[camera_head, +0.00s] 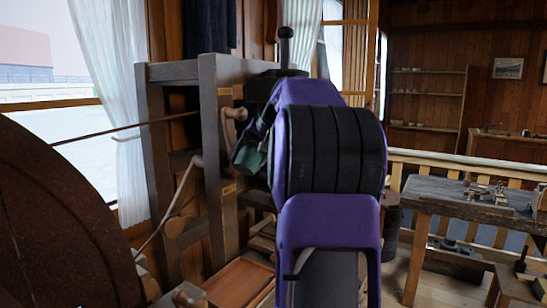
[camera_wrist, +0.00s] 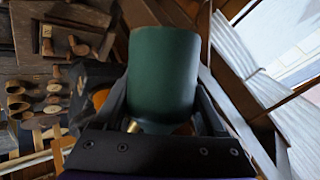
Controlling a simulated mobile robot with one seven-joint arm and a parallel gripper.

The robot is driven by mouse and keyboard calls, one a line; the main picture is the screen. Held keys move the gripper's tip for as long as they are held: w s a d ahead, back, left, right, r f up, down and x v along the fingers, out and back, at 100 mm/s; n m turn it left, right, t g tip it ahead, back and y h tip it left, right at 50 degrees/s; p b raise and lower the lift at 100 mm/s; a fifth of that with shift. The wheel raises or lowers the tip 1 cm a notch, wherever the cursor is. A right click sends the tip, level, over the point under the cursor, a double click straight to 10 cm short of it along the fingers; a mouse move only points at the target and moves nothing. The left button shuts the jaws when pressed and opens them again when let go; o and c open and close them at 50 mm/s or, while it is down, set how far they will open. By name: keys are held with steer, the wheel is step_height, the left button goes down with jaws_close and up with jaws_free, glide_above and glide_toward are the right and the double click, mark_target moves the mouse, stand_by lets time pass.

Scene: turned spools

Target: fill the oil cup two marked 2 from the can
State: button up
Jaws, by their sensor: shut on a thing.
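My gripper (camera_wrist: 160,98) is shut on a dark green can (camera_wrist: 163,72), with one finger on each side of it in the wrist view. In the head view the can (camera_head: 248,157) shows small and tilted, left of my purple arm, beside the grey wooden frame (camera_head: 210,130). My arm hides part of the gripper there. No oil cup with a readable 2 can be made out.
A large brown wheel (camera_head: 60,220) fills the lower left of the head view. A wooden knob (camera_head: 236,114) sticks out from the frame close to the can. A workbench (camera_head: 450,200) with small metal parts stands at the right, before a pale railing (camera_head: 480,168).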

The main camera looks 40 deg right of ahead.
mark_target(242, 149)
steer(key=shift+a+f, duration=0.1)
steer(key=shift+a+r+n+h+b, duration=0.25)
steer(key=shift+h+b, duration=0.25)
steer(key=shift+b, duration=0.5)
steer(key=shift+s+r+t+h+b, duration=0.1)
steer(key=shift+t+h+b, duration=0.2)
steer(key=shift+b, duration=0.45)
steer(key=h+b, duration=0.1)
steer(key=b, duration=0.1)
steer(key=a+r+n+t+h+b, duration=0.1)
steer(key=b, duration=0.1)
steer(key=n+h+b, duration=0.1)
steer(key=b, duration=0.1)
steer(key=shift+s+a+r, duration=0.2)
steer(key=shift+r, duration=0.1)
steer(key=shift+s+a+r+n+t+h+b, duration=0.1)
steer(key=shift+a+r+n+t+h+b, duration=0.25)
steer(key=shift+t+h+b, duration=0.25)
steer(key=shift+r, duration=0.4)
